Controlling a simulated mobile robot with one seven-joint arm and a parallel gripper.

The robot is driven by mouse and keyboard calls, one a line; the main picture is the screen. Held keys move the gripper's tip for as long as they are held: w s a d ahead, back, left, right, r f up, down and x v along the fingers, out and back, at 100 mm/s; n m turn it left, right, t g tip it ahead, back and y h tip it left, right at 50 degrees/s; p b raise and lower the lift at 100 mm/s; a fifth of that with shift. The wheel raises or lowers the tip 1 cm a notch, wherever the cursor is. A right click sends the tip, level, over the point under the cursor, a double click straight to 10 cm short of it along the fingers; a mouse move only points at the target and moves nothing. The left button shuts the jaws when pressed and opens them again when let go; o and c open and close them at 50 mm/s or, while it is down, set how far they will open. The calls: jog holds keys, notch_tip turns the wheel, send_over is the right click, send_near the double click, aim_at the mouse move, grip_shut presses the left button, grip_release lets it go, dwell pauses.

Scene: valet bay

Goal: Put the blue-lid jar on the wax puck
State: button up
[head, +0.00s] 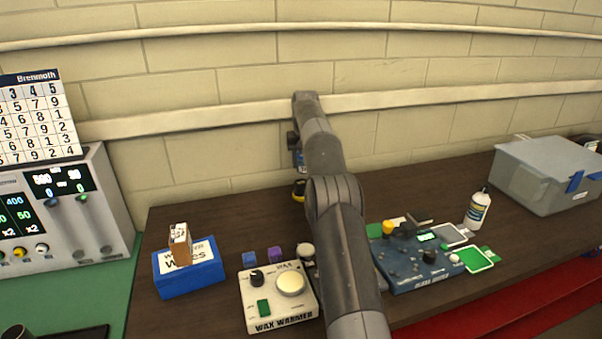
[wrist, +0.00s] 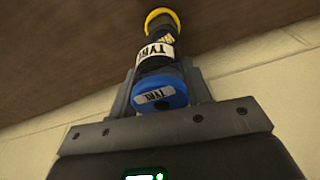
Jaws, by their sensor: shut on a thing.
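The blue-lid jar (wrist: 160,93) is between the fingers of my gripper (wrist: 158,98) in the wrist view, its round blue lid and "TYRE" label facing the camera. In the head view my gripper (head: 297,158) is at the far end of my arm, near the back wall, with a bit of the jar's blue showing. The gripper is shut on the jar and seems to hold it above the table. A round cream disc, apparently the wax puck (head: 291,283), sits on the wax warmer (head: 278,312) at the front, well nearer than the gripper.
Small blue (head: 249,259) and purple (head: 275,254) blocks lie behind the warmer. A blue wipes box (head: 190,277) is left. A blue device (head: 415,272), white bottle (head: 478,208) and grey bin (head: 548,176) are right.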

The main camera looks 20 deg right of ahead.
aim_at(301, 172)
jog(key=shift+w+a+f, duration=0.3)
jog(key=shift+a, duration=0.05)
jog(key=shift+f, duration=2)
jog(key=o, duration=1)
jog(key=shift+f, duration=0.1)
jog(key=shift+c, duration=0.2)
